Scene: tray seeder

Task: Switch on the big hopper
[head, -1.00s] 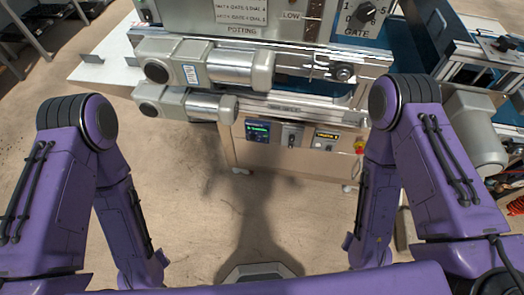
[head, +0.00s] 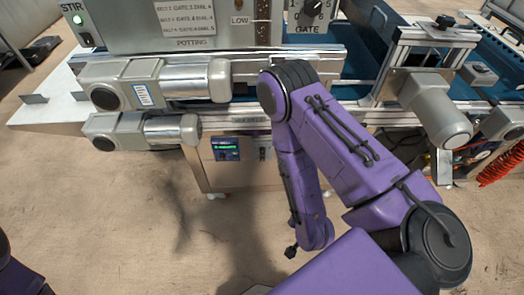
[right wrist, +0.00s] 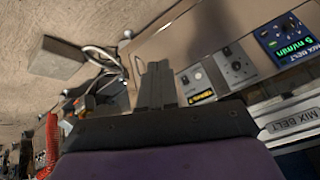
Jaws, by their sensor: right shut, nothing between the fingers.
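The potting machine's upper grey housing (head: 130,40) stands at the top of the head view, with a green-lit STIR button (head: 77,18), a label plate, a LOW level window (head: 262,25) and a GATE dial (head: 312,8). No control marked big hopper is readable. My right gripper (right wrist: 157,75) is shut and empty in the right wrist view, with the lower control panel (right wrist: 215,55) beyond it to the right. This panel carries a MIX BELT display (right wrist: 286,40), dials and a small yellow-lit display (right wrist: 201,97). My left gripper is out of view.
Two motors (head: 205,80) (head: 170,130) jut from the machine's front. Another motor (head: 437,110) and a red coiled hose (head: 500,160) are at the right. My right arm hides part of the lower panel. The floor (head: 100,220) in front is clear.

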